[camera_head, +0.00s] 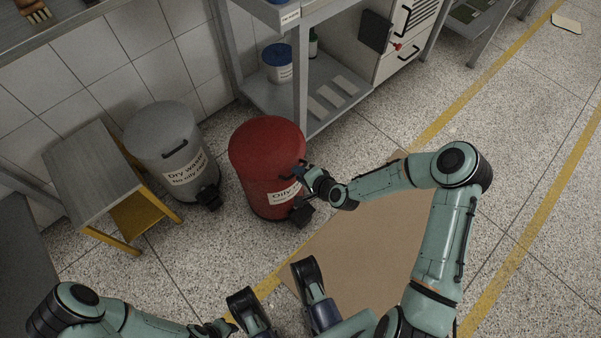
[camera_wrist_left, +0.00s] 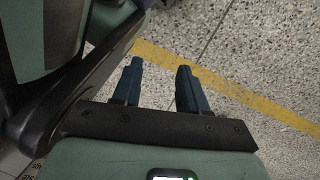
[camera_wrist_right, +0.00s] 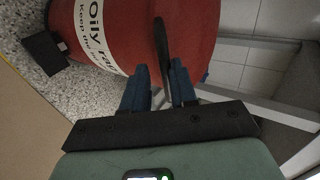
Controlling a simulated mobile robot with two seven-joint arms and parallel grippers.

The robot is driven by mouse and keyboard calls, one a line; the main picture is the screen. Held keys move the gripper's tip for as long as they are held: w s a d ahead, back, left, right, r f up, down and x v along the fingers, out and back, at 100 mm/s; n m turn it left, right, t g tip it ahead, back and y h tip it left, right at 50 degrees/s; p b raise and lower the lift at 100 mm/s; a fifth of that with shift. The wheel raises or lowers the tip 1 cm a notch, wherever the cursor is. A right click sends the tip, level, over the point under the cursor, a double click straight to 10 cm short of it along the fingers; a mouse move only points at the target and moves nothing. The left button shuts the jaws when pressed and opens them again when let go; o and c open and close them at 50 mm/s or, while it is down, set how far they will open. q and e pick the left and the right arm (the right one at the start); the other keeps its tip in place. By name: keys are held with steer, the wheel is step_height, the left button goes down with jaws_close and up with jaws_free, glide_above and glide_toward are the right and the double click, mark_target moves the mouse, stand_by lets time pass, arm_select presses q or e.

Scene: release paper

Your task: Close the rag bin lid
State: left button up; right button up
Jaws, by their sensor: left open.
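The red rag bin (camera_head: 264,180) stands on the floor at the middle of the head view, with an "Oily" label on its front. Its red lid (camera_head: 262,143) appears to lie flat over the top; any small gap under it cannot be made out. My right gripper (camera_head: 305,172) is at the bin's front right, close to the lid edge. In the right wrist view a dark handle (camera_wrist_right: 162,45) runs between the fingers of my right gripper (camera_wrist_right: 160,88); whether they press on it is unclear. My left gripper (camera_wrist_left: 160,82) is open and empty over the floor, away from the bin.
A grey dry-waste bin (camera_head: 165,150) stands left of the red bin, beside a small grey-topped step table (camera_head: 92,168). A metal shelf unit (camera_head: 300,85) stands close behind the red bin. A brown mat (camera_head: 365,250) covers floor at the right, under my right arm.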

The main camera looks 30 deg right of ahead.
steer(key=shift+o, duration=1.4)
steer(key=shift+s+d+f+g, duration=0.1)
steer(key=shift+s+f+g, duration=0.05)
steer(key=shift+s+f, duration=0.3)
steer(key=shift+s+d+f+g, duration=0.1)
steer(key=shift+s+f+g, duration=0.1)
steer(key=shift+f, duration=0.35)
arm_select(q)
steer(key=shift+w, duration=0.1)
steer(key=w+d+r+t+p, duration=0.1)
steer(key=w+r+t+p, duration=0.2)
steer(key=w+r+p, duration=0.2)
steer(key=shift+w+d+r+m+t, duration=0.35)
steer(key=shift+w+r, duration=1.35)
steer(key=shift+w, duration=0.6)
arm_select(e)
steer(key=v, duration=1.3)
steer(key=shift+r, duration=0.35)
steer(key=shift+a, duration=0.1)
